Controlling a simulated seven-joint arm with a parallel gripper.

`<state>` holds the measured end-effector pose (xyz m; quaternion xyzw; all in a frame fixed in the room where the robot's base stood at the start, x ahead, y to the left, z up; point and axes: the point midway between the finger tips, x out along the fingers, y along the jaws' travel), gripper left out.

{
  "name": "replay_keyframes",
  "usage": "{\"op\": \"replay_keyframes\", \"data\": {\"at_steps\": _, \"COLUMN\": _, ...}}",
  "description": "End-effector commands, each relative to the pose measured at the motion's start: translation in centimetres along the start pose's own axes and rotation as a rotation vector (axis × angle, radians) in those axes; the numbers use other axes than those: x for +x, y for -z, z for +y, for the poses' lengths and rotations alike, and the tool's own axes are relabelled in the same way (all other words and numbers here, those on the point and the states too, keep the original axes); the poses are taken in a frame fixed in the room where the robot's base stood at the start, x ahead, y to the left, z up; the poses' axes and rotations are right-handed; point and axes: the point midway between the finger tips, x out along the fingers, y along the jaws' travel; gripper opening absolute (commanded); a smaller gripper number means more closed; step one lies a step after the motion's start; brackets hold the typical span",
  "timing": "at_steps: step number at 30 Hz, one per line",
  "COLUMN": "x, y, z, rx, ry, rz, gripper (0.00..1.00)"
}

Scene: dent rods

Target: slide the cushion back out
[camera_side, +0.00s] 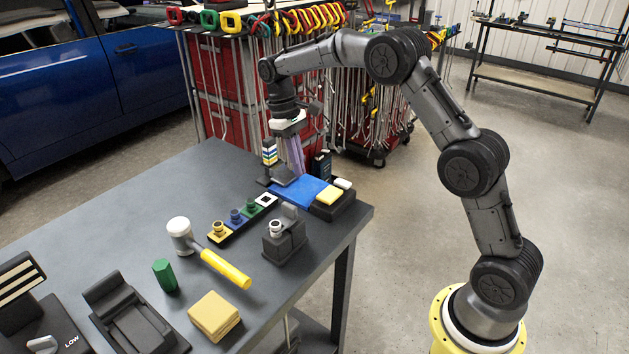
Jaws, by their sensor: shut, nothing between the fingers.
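My gripper (290,166) is at the back of the table, pointing down, its fingers shut and empty. Its tips are just above or at the far end of a flat blue pad (300,191); I cannot tell if they touch. A yellow block (328,196) and a small white block (343,184) sit on a dark block at the pad's right end. A thick yellow square pad (214,316) lies alone near the table's front edge. I cannot tell for sure which of these is the cushion.
A striped block stack (269,152) stands close left of my gripper. In front are a strip of coloured knobs (236,216), a dark fixture (284,237), a yellow-handled mallet (226,268), a green hexagonal piece (164,274) and a dark cradle (127,311). The table's (150,195) back left is clear.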

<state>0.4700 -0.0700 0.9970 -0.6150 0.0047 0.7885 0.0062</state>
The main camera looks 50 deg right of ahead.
Motion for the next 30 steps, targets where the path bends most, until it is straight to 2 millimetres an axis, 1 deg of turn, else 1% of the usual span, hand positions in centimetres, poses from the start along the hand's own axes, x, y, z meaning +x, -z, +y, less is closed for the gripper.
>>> {"op": "replay_keyframes", "data": {"at_steps": 1, "x": 1.1, "y": -0.1, "z": 0.0, "rx": 0.0, "ry": 0.0, "rz": -0.004, "gripper": 0.0}}
{"op": "replay_keyframes", "data": {"at_steps": 4, "x": 3.0, "y": -0.1, "z": 0.0, "rx": 0.0, "ry": 0.0, "rz": -0.004, "gripper": 0.0}}
{"op": "replay_keyframes", "data": {"at_steps": 9, "x": 3.4, "y": -2.2, "z": 0.0, "rx": 0.001, "ry": 0.0, "rz": 0.001, "gripper": 0.0}}
{"op": "replay_keyframes", "data": {"at_steps": 15, "x": 3.8, "y": -3.6, "z": 0.0, "rx": 0.0, "ry": 0.0, "rz": 0.0, "gripper": 0.0}}
{"op": "replay_keyframes", "data": {"at_steps": 27, "x": 3.9, "y": -3.9, "z": 0.0, "rx": 0.0, "ry": 0.0, "rz": 0.001, "gripper": 0.0}}
{"op": "replay_keyframes", "data": {"at_steps": 30, "x": 3.9, "y": -4.3, "z": 0.0, "rx": 0.0, "ry": 0.0, "rz": 0.001, "gripper": 0.0}}
